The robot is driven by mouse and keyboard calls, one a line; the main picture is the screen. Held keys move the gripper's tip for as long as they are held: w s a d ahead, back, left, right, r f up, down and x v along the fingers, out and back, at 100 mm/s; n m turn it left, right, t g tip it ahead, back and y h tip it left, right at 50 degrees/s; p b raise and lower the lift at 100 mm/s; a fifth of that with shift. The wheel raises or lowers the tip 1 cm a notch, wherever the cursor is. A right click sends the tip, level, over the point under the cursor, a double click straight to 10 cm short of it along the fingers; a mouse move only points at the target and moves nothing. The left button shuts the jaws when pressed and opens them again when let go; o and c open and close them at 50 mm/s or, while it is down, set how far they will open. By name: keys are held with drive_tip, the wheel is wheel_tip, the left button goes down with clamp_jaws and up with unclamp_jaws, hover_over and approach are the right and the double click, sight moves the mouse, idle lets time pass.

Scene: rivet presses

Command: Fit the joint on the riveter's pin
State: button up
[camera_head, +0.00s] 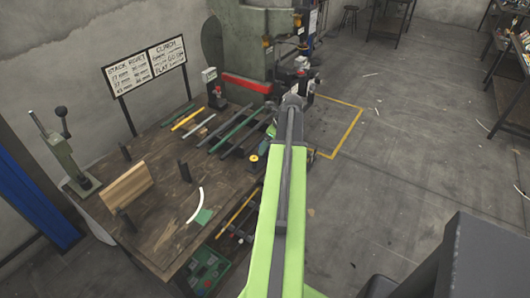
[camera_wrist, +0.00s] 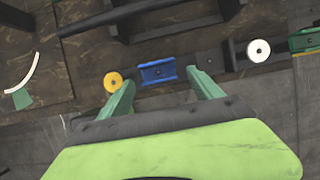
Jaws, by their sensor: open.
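My gripper (camera_wrist: 162,82) is open, its two green fingers pointing at a small blue block (camera_wrist: 157,72) with a dark spot in its middle. The block lies between the fingertips in the picture; I cannot tell whether they touch it. A yellow ring (camera_wrist: 112,82) lies left of the left finger, and a white ring (camera_wrist: 258,50) sits on a dark bar to the right. I cannot tell which of these is the joint or the pin. In the head view, my arm hides the gripper; the large grey press (camera_head: 245,45) stands beyond the bench.
The wooden bench (camera_head: 150,235) holds several rods (camera_head: 230,132), a wooden block (camera_head: 126,185), a hand-lever tool (camera_head: 62,150) and a curved white strip (camera_head: 196,205). A sign (camera_head: 150,62) stands behind. The floor (camera_head: 400,170) at right is mostly clear.

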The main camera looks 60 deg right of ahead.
drive_tip(key=shift+r, duration=0.1)
drive_tip(key=c, duration=1.4)
